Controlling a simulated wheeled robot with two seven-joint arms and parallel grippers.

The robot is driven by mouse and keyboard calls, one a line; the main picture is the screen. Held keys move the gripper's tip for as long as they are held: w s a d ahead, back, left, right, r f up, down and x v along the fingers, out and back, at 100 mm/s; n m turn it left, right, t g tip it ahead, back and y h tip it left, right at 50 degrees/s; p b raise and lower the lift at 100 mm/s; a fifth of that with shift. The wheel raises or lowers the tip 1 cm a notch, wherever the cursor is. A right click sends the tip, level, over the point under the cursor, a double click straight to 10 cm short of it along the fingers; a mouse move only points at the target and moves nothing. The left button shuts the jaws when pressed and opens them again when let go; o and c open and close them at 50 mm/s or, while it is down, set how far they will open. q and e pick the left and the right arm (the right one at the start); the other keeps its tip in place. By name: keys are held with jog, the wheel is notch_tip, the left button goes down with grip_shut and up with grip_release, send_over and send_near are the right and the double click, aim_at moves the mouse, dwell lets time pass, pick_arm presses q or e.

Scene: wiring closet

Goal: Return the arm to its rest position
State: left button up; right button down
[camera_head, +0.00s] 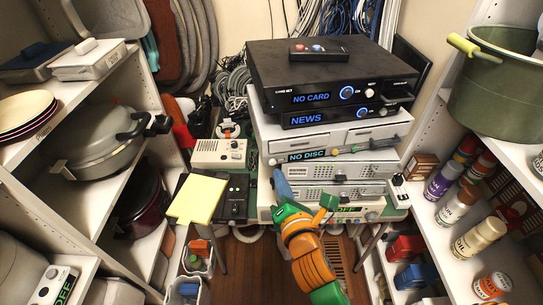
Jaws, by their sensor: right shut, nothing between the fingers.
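My right arm (312,262), orange and green, comes in from the bottom, right of the middle, and reaches up in front of the stack of electronic boxes. My right gripper (280,178) is at its far end, shut and empty, in front of the left part of the light grey boxes (320,192). I cannot tell whether it touches them. My left gripper and arm are out of view.
A black box reading NO CARD (335,68) tops the stack, with a remote (319,52) on it. Wooden floor (250,270) shows below.

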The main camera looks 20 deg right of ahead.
jog(key=shift+f, duration=0.1)
jog(key=s+a+f+m+g+y+b, duration=0.1)
jog(key=s+f+m+g, duration=0.3)
jog(key=f, duration=1)
jog(key=s+f+m+g+y+b, duration=0.1)
jog(key=s+f+m+g, duration=0.25)
jog(key=f, duration=1.05)
jog(key=s+d+f+m+g+b, duration=0.1)
jog(key=s+d+f+m+g, duration=0.2)
jog(key=s+f+m, duration=0.5)
jog(key=s+d+f+m+g+b, duration=0.1)
jog(key=s+d+f+m+g, duration=0.2)
jog(key=s, duration=1.6)
notch_tip(320, 180, down, 8)
jog(key=m+g, duration=0.2)
jog(key=m, duration=0.3)
jog(key=shift+d+h, duration=0.3)
jog(key=shift+h, duration=0.1)
